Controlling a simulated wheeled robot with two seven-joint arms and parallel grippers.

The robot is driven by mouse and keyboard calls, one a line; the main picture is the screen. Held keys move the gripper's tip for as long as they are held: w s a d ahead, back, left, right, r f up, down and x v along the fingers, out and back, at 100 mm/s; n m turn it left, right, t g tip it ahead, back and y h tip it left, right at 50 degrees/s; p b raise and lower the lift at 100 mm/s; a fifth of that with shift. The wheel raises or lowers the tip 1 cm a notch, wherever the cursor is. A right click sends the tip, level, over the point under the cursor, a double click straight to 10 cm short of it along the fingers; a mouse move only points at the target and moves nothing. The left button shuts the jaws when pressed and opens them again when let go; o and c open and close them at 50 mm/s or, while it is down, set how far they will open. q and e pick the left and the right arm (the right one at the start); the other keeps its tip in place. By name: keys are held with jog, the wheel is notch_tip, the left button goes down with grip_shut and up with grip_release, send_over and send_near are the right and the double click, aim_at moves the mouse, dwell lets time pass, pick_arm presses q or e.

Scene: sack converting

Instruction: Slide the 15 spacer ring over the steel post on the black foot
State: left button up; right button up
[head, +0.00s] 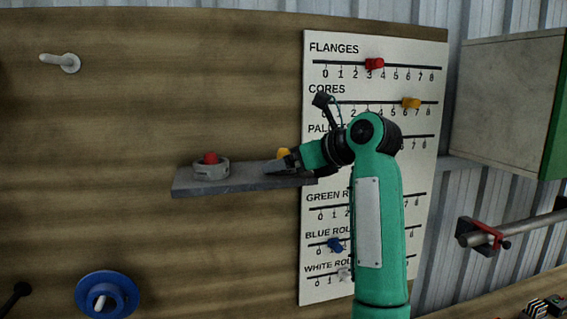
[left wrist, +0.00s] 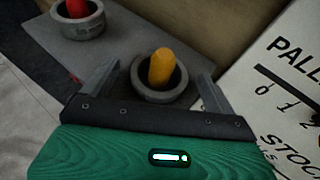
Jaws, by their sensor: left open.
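Two grey rings sit on a dark grey shelf (head: 240,184). One ring (head: 211,172) at the left has a red peg in its middle; it also shows in the left wrist view (left wrist: 78,28). The other ring (left wrist: 158,92) has a yellow peg (left wrist: 161,67) in its middle; in the head view only the peg's top (head: 283,153) shows clearly. My left gripper (left wrist: 157,76) is open, with one finger on each side of the yellow-pegged ring. I cannot tell whether they touch it. No 15 marking is readable, and I cannot make out a steel post on a black foot. My right gripper is out of view.
A white tally board (head: 375,60) with sliding markers hangs behind my arm. A blue flanged spool (head: 107,294) and a white peg (head: 62,62) are on the wooden wall at left. A steel bar in a red bracket (head: 483,235) is at right.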

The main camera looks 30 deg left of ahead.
pick_arm(q)
jog(key=shift+c, duration=0.2)
jog(key=c, duration=1.1)
jog(key=shift+c, duration=0.2)
